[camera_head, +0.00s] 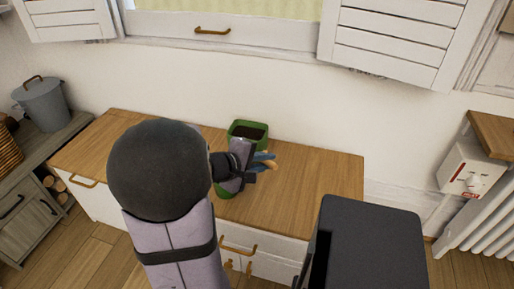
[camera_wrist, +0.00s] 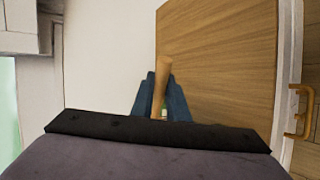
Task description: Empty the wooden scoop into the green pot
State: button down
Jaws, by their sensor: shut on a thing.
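The green pot (camera_head: 236,127) stands near the back of the wooden cabinet top, with dark soil showing inside; my wrist hides its lower front. My gripper (camera_head: 266,162) is just in front and to the right of the pot, its blue fingers shut on the wooden scoop (camera_head: 272,165). In the wrist view, the scoop's light wooden handle (camera_wrist: 162,75) sticks out from between the blue fingers (camera_wrist: 160,98). The scoop's bowl and whatever it holds are hidden in both views.
A second green object (camera_head: 223,192) shows below my wrist, mostly hidden. The cabinet top (camera_head: 315,185) is bare to the right. A grey lidded bin (camera_head: 42,101) stands on a grey cabinet at left. The wall and window are behind the pot.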

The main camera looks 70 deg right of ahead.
jog(key=s+d+r+m+g+y+p, duration=0.1)
jog(key=s+d+r+m+y+p, duration=0.2)
jog(key=p, duration=0.7)
jog(key=s+d+r+m+g+y+p, duration=0.15)
jog(key=s+y+p, duration=0.35)
jog(key=p, duration=0.5)
jog(key=w+f+t+y, duration=0.1)
jog(key=w, duration=0.2)
jog(key=w+f+t+y, duration=0.1)
jog(key=w, duration=0.2)
jog(key=w+f+t+y, duration=0.1)
jog(key=w, duration=0.3)
jog(key=shift+d+p, duration=0.2)
jog(key=shift+p, duration=0.2)
jog(key=w+n, duration=0.1)
jog(key=w+a+n, duration=0.1)
jog(key=w+n+t, duration=0.1)
jog(key=shift+w+a+n+y, duration=0.25)
jog(key=shift+w+a+y, duration=0.05)
jog(key=shift+w+y, duration=0.1)
jog(key=shift+w+a+n, duration=0.1)
jog(key=shift+a+n, duration=0.15)
jog(key=shift+n, duration=0.45)
jog(key=n, duration=0.3)
jog(key=shift+a+n+g+y, duration=0.1)
jog(key=shift+n+g+y, duration=0.15)
jog(key=shift+n+y, duration=0.05)
